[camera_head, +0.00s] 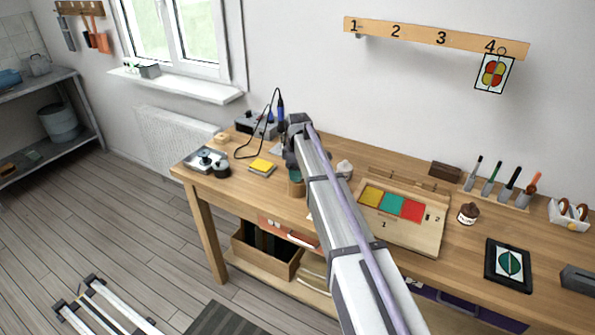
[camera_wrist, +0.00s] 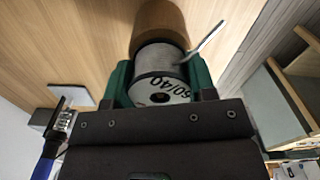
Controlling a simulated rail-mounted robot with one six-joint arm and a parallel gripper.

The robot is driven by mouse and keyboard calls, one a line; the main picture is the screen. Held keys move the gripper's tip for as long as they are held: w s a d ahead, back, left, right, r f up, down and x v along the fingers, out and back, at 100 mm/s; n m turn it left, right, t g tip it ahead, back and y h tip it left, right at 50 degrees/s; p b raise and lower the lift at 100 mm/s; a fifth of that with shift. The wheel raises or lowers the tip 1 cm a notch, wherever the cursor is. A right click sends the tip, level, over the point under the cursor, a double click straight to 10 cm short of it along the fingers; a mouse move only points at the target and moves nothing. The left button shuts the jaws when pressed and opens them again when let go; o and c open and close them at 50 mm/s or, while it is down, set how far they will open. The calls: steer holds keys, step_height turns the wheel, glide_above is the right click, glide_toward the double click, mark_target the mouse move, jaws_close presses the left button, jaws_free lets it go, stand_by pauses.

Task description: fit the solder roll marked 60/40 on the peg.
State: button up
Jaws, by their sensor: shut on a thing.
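The solder roll marked 60/40 (camera_wrist: 160,88) is a grey spool with a white end face, seen in the wrist view. Its marking appears upside down, and a loose wire end (camera_wrist: 208,38) sticks out at its side. My gripper (camera_wrist: 160,70) has its green fingers shut on the roll, one on each side. A round brown wooden piece (camera_wrist: 158,18) lies just beyond the roll; I cannot tell whether they touch. In the head view my gripper (camera_head: 296,174) is over this brown piece (camera_head: 297,188) on the workbench. I cannot make out a peg; the roll is mostly hidden there.
A soldering station (camera_head: 252,124) with a blue-handled iron (camera_head: 281,112) stands behind left. A yellow pad (camera_head: 262,167) lies left of my gripper. A wooden board with coloured squares (camera_head: 426,238) and a small whitish object (camera_head: 344,168) are to its right.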

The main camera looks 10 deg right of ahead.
steer(key=shift+f+b, duration=0.35)
steer(key=shift+b, duration=0.05)
steer(key=o, duration=1.7)
steer(key=shift+c, duration=0.2)
steer(key=shift+r, duration=0.1)
step_height(320, 180, up, 7)
steer(key=p, duration=0.7)
